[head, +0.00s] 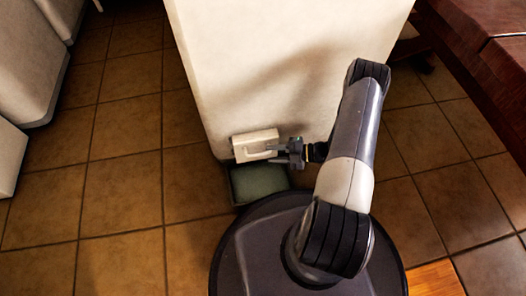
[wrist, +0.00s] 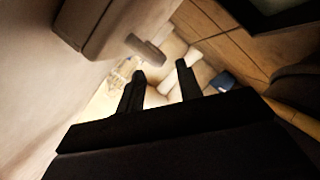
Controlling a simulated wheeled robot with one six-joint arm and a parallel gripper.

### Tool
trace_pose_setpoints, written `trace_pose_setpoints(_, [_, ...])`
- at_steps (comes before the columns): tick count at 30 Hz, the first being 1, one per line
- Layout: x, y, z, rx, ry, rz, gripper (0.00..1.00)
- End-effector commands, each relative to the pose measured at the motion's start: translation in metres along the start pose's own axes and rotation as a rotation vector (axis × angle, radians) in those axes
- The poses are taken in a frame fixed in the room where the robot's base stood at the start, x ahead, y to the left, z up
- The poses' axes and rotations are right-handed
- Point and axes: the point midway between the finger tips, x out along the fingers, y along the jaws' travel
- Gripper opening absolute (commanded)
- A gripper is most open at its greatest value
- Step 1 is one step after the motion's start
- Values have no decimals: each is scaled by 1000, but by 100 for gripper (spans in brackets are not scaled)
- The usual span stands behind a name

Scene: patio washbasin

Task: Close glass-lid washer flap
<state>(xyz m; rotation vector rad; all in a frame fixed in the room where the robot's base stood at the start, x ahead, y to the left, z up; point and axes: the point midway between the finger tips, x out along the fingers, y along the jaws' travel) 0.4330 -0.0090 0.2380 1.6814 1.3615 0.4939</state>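The washer (head: 275,65) is a tall cream-white body in the head view. Its small white flap (head: 251,136) is low on the front near the left corner and carries a bar handle (head: 257,151). The flap stands out from the washer face; its exact angle is hard to tell. My gripper (head: 289,150) is just right of the flap, near the handle's right end. In the wrist view the flap (wrist: 92,25) and handle (wrist: 146,47) lie above and left of my gripper (wrist: 160,68). Its fingers are apart with nothing between them. Contact with the handle cannot be told.
A grey-green tray (head: 260,181) sits on the floor right below the flap. Brown floor tiles (head: 120,170) are clear to the left. White appliances (head: 28,60) stand at the far left. A dark red wooden piece of furniture (head: 490,70) is at the upper right.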

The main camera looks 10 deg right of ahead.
Motion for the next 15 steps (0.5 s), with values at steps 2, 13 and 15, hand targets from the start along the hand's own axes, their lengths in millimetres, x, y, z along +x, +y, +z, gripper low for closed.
trace_pose_setpoints(2, [-16,2,0,1,-4,3,34])
trace_pose_setpoints(13, [-48,0,0,0,0,0,34])
trace_pose_setpoints(15, [-48,0,0,0,0,0,34])
